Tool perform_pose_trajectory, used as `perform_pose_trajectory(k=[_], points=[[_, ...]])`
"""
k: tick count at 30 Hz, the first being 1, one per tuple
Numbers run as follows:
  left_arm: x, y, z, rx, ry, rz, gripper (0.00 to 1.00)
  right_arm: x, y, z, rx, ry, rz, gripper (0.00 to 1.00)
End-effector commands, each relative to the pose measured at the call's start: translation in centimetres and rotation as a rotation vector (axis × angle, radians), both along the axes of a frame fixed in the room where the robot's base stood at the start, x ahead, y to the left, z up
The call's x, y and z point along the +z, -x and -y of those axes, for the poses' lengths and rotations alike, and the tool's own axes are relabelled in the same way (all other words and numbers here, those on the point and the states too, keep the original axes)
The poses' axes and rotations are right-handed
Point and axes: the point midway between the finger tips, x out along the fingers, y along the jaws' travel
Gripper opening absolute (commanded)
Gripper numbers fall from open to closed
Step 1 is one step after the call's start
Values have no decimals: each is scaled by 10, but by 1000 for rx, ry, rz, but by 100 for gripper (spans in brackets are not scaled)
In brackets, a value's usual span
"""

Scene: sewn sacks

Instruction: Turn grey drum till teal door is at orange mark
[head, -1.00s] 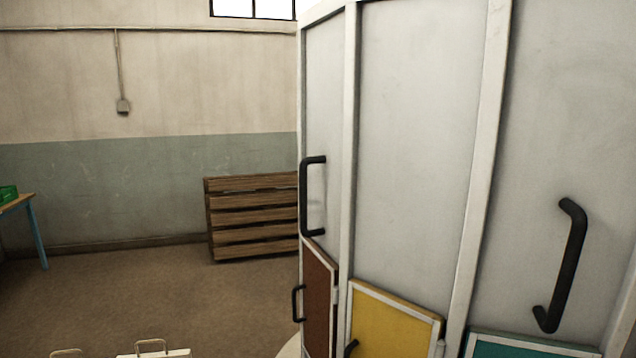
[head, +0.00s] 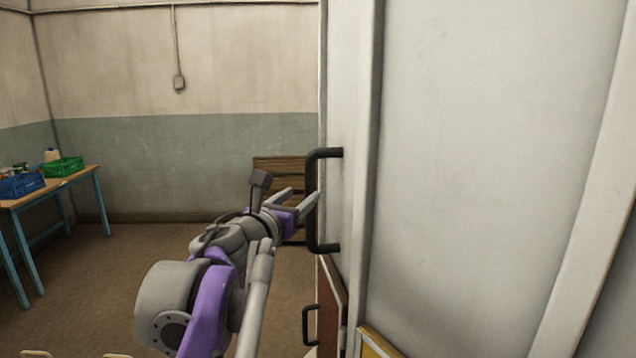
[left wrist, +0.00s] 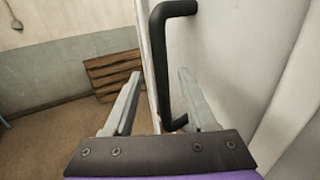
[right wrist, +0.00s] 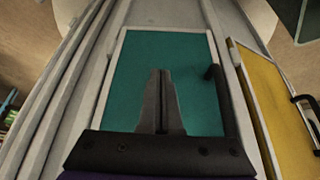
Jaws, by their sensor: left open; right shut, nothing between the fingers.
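The grey drum (head: 480,170) fills the right of the head view, with a black upright bar handle (head: 312,200) near its left edge. My left gripper (head: 304,197) is at this handle. In the left wrist view the handle (left wrist: 160,70) shows between its open fingers; no grip on it is seen. The teal door (right wrist: 190,75) shows only in the right wrist view, with a black handle (right wrist: 214,85) at its right side. My right gripper (right wrist: 161,75) is shut and empty in front of the teal door. No orange mark is in view.
A brown door (head: 331,300) and the top of a yellow door (head: 378,343) are low on the drum. Stacked wooden pallets (head: 278,168) stand behind my left gripper. A table (head: 80,182) with blue and green crates is at the far left. Open floor lies between.

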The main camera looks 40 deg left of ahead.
Motion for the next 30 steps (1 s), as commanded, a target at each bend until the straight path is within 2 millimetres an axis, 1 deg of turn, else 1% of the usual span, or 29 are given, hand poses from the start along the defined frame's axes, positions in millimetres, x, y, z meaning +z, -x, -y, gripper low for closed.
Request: perform_pose_trajectory(k=[1, 6, 9, 12, 17, 25, 26, 30], points=[[2, -11, -2, -3, 2, 1, 57, 3, -1, 0, 0, 0, 2, 0], [2, -43, -11, -2, 3, 2, 57, 8, -3, 0, 0, 0, 5, 0], [2, -60, -15, -2, 3, 2, 57, 10, -4, 0, 0, 0, 7, 0], [2, -71, -19, 0, 4, 2, 57, 12, -4, 0, 0, 0, 8, 0], [1, -80, -21, 0, 3, 1, 57, 13, -5, 0, 0, 0, 8, 0], [0, -81, -21, 1, 4, 1, 57, 13, -5, 0, 0, 0, 8, 0], [0, -81, -21, 1, 4, 1, 53, 13, -5, 0, 0, 0, 8, 0], [0, -81, -21, 1, 4, 1, 28, 13, -5, 0, 0, 0, 8, 0]])
